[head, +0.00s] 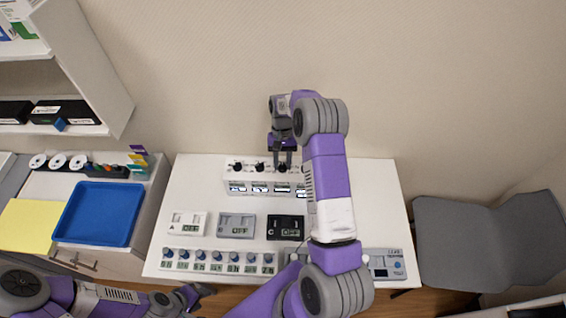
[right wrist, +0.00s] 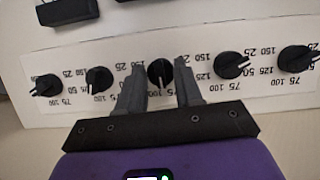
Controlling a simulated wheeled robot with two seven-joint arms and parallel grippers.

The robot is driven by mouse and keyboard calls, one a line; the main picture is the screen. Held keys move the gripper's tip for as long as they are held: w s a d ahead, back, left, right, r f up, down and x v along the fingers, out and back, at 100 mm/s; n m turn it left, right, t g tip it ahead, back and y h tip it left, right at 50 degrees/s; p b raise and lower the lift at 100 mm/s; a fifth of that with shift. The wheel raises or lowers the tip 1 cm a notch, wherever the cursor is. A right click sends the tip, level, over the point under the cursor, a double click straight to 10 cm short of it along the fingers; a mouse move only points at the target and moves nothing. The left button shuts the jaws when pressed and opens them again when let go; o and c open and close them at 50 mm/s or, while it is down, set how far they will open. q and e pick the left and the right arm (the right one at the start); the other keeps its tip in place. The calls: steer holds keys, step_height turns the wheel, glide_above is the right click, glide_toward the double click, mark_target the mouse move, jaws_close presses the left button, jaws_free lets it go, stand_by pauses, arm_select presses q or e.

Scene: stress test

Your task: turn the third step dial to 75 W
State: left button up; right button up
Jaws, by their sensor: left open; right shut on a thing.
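A white box (head: 232,186) on the table carries a row of black step dials with printed wattage numbers. My right gripper (head: 283,152) is over the row from above. In the right wrist view, my right gripper (right wrist: 160,68) has a finger on each side of the middle dial (right wrist: 160,75), the third from either end, and is shut on it. My left gripper (head: 197,293) is open and empty at the bottom left, beside the table's front edge.
Three OFF display units (head: 236,226) and a row of small blue-knobbed dials (head: 218,262) stand in front of the box. A blue tray (head: 100,214) lies on the left counter. A grey chair (head: 485,240) stands at the right.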

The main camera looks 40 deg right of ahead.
steer(key=shift+w+r+n+g+h, duration=0.15)
steer(key=shift+n+h, duration=0.15)
steer(key=shift+n, duration=0.55)
steer(key=shift+f+n+g+h, duration=0.15)
steer(key=shift+n+h, duration=0.15)
steer(key=shift+n, duration=0.55)
steer(key=shift+r, duration=0.15)
steer(key=o, duration=1)
steer(key=v, duration=0.7)
steer(key=shift+a+r, duration=0.15)
steer(key=shift+r, duration=0.05)
